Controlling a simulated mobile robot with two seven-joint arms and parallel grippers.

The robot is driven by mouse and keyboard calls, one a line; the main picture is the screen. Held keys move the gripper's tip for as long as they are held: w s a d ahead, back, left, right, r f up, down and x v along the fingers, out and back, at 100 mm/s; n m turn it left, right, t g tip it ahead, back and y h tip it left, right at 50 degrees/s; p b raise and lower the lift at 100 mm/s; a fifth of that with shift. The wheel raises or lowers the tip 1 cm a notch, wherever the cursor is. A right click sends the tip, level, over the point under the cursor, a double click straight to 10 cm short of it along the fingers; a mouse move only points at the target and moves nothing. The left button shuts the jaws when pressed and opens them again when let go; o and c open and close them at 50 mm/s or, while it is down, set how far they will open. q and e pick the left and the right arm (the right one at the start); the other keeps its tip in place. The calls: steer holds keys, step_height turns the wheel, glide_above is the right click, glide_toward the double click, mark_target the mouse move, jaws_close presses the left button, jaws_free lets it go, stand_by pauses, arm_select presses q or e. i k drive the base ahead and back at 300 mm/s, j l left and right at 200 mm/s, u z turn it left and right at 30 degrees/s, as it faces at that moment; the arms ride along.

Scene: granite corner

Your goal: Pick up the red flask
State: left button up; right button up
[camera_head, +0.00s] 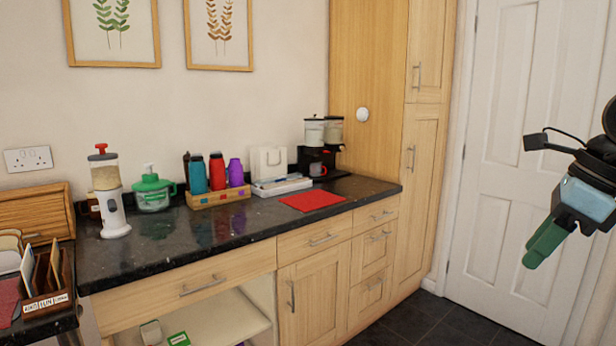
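The red flask (217,174) stands upright in a wooden holder (218,200) on the dark counter. A teal flask (197,176) is on its left and a purple flask (236,174) is on its right. The lower part of the red flask is hidden by the holder's front. My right gripper (541,248) hangs at the far right in front of the white door, well away from the flask. Its green fingers overlap in this view, so I cannot tell whether they are apart. I see nothing held in it. My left gripper is not in view.
The granite counter (160,250) holds a white-and-red dispenser (110,195), a green-lidded jar (152,193), a red mat (312,200) and a coffee machine (322,150). A white tray (282,186) lies right of the holder. The counter in front of the holder is clear.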

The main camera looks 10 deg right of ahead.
mark_target(217, 167)
steer(key=i+l+z, duration=0.65)
steer(key=i+l+u, duration=0.2)
steer(key=i+u, duration=0.15)
steer(key=i, duration=0.2)
steer(key=i+l+u, duration=0.3)
steer(key=i, duration=0.2)
steer(key=i+j+u, duration=0.1)
steer(key=i+u, duration=0.5)
steer(key=u, duration=0.15)
steer(key=i+u, duration=0.75)
steer(key=i+l+u, duration=0.15)
steer(key=u, duration=0.15)
steer(key=i+l, duration=0.05)
steer(key=i, duration=0.1)
